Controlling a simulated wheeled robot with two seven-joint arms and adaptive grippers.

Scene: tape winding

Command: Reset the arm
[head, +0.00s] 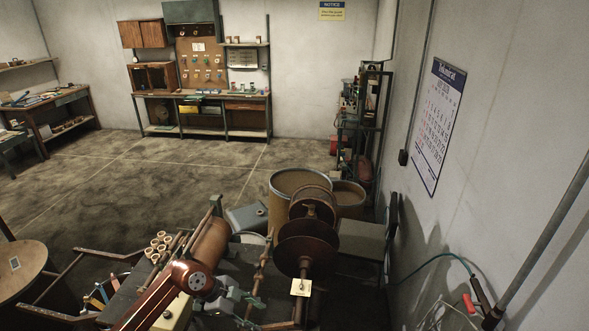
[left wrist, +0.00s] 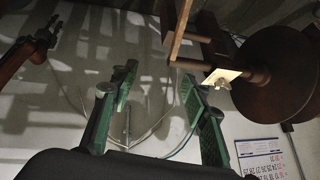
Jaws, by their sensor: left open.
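My left gripper (head: 246,298) is at the bottom of the head view, beside the winding machine with its brown disc (head: 307,256). In the left wrist view its two green fingers (left wrist: 160,84) are spread apart with nothing between them. The disc (left wrist: 275,75) and a small pale tag (left wrist: 222,77) are beyond the fingers to the right. The tag (head: 301,287) also hangs below the disc in the head view.
Several small rolls (head: 158,247) lie left of my arm. Large drums (head: 298,181) and a grey box (head: 362,238) stand behind the machine. A calendar (head: 440,122) and cables are on the right wall. Open floor (head: 150,195) lies toward the workbench.

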